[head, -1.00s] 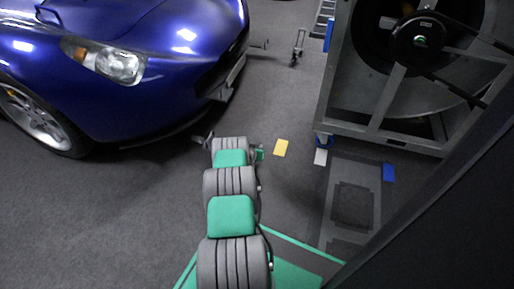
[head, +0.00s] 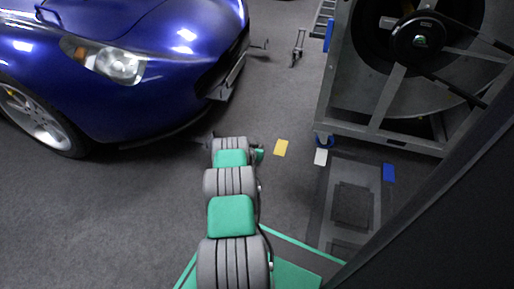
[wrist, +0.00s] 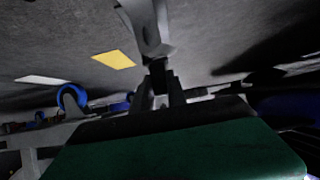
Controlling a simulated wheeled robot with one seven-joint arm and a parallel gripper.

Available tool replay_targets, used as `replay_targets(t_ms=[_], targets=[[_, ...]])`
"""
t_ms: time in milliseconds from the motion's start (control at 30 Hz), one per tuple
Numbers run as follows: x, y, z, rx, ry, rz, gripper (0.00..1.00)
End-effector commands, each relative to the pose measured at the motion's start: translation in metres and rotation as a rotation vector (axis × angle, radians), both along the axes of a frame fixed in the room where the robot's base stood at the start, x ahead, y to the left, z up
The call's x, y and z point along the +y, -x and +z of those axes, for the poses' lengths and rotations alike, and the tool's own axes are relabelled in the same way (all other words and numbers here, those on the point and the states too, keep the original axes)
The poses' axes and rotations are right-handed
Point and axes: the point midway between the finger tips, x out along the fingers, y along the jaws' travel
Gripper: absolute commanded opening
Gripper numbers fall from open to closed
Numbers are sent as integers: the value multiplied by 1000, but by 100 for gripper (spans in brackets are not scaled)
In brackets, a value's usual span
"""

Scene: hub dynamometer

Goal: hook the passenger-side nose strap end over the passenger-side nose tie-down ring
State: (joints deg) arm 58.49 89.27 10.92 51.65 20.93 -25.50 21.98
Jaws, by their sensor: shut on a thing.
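My gripper shows in the wrist view (wrist: 160,92) with its narrow dark fingers shut on the end of a grey piece (wrist: 148,28), which seems to be the strap end. This piece reaches from the fingers to the top edge of the picture. In the head view my arm's links largely hide my gripper, low over the floor in front of the car (head: 120,80). A small grey fitting (head: 219,93) juts from the near part of the car's nose, and another (head: 262,44) sits farther along. I cannot tell whether either is the passenger-side nose tie-down ring. The gripper is apart from both.
A big fan in a grey frame (head: 375,132) stands at the right on blue casters (head: 324,141). A small metal stand (head: 298,45) is at the back. Yellow (head: 281,148), white (head: 321,157) and blue (head: 389,172) patches lie flat.

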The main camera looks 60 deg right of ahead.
Motion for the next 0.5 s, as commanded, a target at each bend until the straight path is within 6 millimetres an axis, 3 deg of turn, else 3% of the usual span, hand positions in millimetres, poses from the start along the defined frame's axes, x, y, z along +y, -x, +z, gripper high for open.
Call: replay_targets(t_ms=[500], targets=[[0,0,9,0,1,0,0]])
